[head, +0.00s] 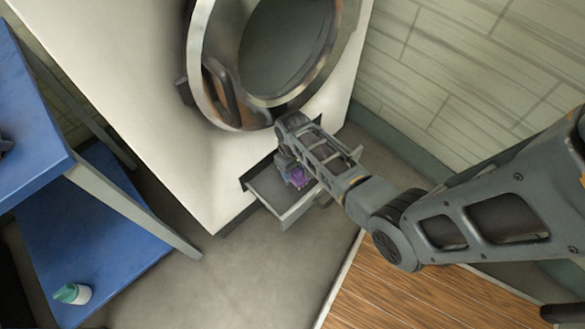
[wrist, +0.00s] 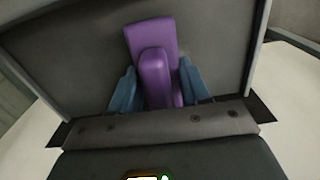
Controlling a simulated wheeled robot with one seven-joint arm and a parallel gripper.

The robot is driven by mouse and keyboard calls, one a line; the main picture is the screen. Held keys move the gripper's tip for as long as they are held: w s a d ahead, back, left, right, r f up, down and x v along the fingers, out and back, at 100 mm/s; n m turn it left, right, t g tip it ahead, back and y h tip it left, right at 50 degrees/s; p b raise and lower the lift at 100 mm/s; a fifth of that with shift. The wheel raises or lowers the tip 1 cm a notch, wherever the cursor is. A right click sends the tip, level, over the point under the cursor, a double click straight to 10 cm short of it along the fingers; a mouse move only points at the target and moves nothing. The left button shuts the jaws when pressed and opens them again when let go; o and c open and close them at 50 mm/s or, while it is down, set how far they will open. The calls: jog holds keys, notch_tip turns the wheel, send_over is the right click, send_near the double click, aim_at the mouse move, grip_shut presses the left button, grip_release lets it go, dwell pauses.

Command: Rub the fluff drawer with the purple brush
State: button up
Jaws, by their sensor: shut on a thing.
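The fluff drawer (head: 270,193) is pulled out from the bottom of the white machine. It is a shallow grey tray; its bare floor also shows in the wrist view (wrist: 90,50). My gripper (head: 287,165) reaches down into the drawer. In the wrist view its blue-grey fingers (wrist: 157,88) are closed on the purple brush (wrist: 153,40) from both sides. The brush also shows inside the drawer in the head view (head: 298,178). It lies over the drawer floor, and I cannot tell whether it touches it. My arm hides the drawer's right part.
The white machine (head: 150,110) with a round metal door (head: 225,85) stands behind and above the drawer. A blue two-level table (head: 35,130) is at the left, with a white and teal bottle (head: 72,293) on its lower shelf. Grey floor (head: 260,270) in front is clear.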

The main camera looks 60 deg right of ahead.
jog(key=shift+f+b, duration=0.4)
jog(key=shift+f, duration=0.25)
jog(key=shift+w+a+r+p, duration=0.15)
jog(key=shift+a+p, duration=0.1)
jog(key=shift+a, duration=0.3)
jog(key=shift+w+a+p, duration=0.15)
jog(key=shift+a+p, duration=0.05)
jog(key=shift+a, duration=0.3)
jog(key=shift+w+a, duration=0.25)
jog(key=shift+a, duration=0.6)
jog(key=shift+s+d+f, duration=0.15)
jog(key=shift+s+d, duration=0.05)
jog(key=shift+d, duration=0.4)
jog(key=shift+s+d+f, duration=0.1)
jog(key=shift+s+d, duration=0.15)
jog(key=shift+d, duration=0.3)
jog(key=shift+s+d+f, duration=0.15)
jog(key=shift+s+d, duration=0.05)
jog(key=shift+d, duration=0.4)
jog(key=shift+s+d+f, duration=0.1)
jog(key=shift+s+d, duration=0.05)
jog(key=r+p, duration=0.6)
jog(key=shift+w+r, duration=0.2)
jog(key=shift+w, duration=0.05)
